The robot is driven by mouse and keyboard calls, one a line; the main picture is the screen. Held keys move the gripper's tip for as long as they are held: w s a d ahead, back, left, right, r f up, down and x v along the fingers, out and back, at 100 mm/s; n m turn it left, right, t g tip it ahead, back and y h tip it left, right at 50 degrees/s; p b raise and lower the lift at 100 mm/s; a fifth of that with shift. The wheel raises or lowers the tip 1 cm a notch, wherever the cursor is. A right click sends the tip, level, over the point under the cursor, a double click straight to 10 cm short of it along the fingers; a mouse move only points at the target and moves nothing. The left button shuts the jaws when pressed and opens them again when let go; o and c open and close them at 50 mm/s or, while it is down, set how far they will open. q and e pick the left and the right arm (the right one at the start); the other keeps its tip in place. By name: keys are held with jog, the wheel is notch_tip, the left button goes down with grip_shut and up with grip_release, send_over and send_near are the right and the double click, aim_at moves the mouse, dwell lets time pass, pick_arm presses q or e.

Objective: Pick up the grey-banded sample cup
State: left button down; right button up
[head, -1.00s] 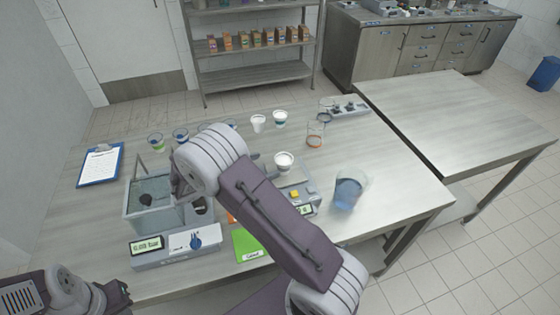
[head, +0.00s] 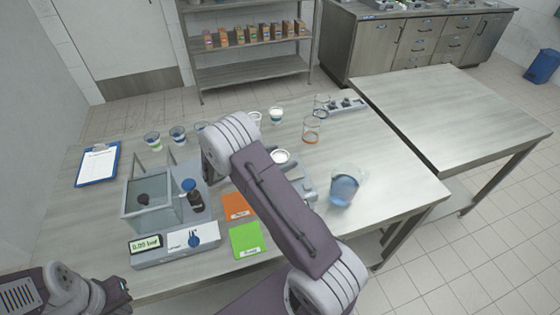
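Several clear cups with coloured bands stand along the back of the table. The cup near the grey block at the back right (head: 321,104) has a dark, greyish band, but it is too small to be sure that it is the grey-banded one. An orange-banded cup (head: 311,131) stands in front of it. My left gripper (head: 117,293) is low at the left, dark and partly seen, away from the cups.
Orange (head: 237,207) and green (head: 247,240) cards lie in front. A blue jug (head: 344,186) stands right. A clipboard (head: 98,165) lies far left. The right table (head: 450,115) is bare.

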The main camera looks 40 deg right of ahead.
aim_at(280, 155)
jog(key=c, duration=1.4)
jog(key=shift+r, duration=0.55)
notch_tip(280, 155, up, 3)
jog(key=shift+f, duration=0.1)
jog(key=s+a+r, duration=0.2)
jog(key=s+r, duration=0.5)
jog(key=s, duration=0.4)
jog(key=shift+s+a, duration=0.2)
jog(key=shift+s, duration=0.05)
